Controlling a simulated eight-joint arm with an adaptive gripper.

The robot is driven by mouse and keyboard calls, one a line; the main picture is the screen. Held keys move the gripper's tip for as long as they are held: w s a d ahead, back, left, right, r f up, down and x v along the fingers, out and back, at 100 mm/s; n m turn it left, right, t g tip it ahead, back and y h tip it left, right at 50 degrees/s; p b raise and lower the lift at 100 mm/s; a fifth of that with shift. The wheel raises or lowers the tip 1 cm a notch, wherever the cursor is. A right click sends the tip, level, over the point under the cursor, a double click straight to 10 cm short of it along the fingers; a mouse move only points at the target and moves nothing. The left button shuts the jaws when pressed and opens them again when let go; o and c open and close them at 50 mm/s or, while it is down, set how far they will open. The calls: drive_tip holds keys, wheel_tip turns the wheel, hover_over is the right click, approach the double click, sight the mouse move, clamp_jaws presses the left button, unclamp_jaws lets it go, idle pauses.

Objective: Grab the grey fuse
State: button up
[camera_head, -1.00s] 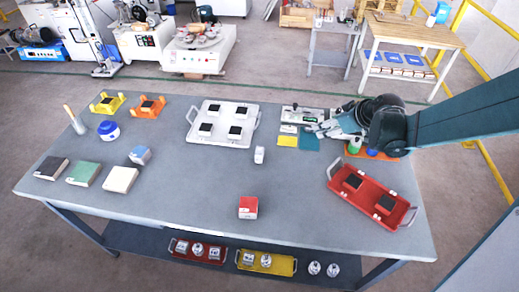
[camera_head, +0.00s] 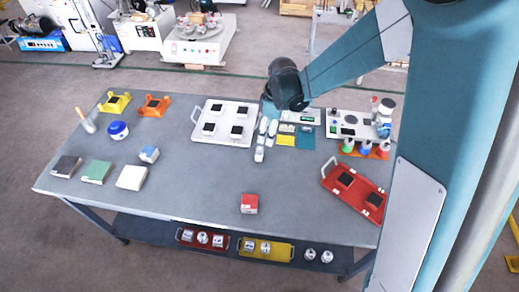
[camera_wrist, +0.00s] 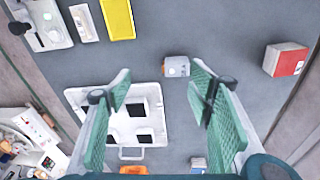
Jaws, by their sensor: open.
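The grey fuse, a small pale grey box (camera_head: 259,154), stands on the grey table right of and in front of the white tray. In the wrist view the same grey fuse (camera_wrist: 176,67) lies beyond my fingertips, between their lines, with clear table around it. My gripper (camera_head: 267,128) is behind and above the fuse in the head view, fingers pointing down. In the wrist view my gripper (camera_wrist: 160,82) is open and empty, with a finger on each side. I cannot tell its exact height above the fuse.
The white tray (camera_head: 245,142) with black tiles is close on the left. A red box (camera_head: 249,203) stands toward the front edge. A yellow plate (camera_head: 287,140) and a red tray (camera_head: 333,183) are to the right. The table between fuse and red box is clear.

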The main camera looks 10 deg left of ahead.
drive_tip(key=s+a+r+n+h+p, duration=0.1)
drive_tip(key=s+a+p, duration=0.1)
drive_tip(key=a, duration=0.2)
hover_over(258, 150)
drive_tip(key=f, duration=0.3)
drive_tip(key=shift+w+f+g, duration=0.2)
drive_tip(key=shift+f+g, duration=0.1)
drive_tip(key=shift+f, duration=0.6)
drive_tip(key=shift+f, duration=1.3)
drive_tip(key=shift+f, duration=0.15)
drive_tip(key=shift+s+f, duration=0.15)
drive_tip(key=shift+f, duration=2.3)
drive_tip(key=c, duration=1)
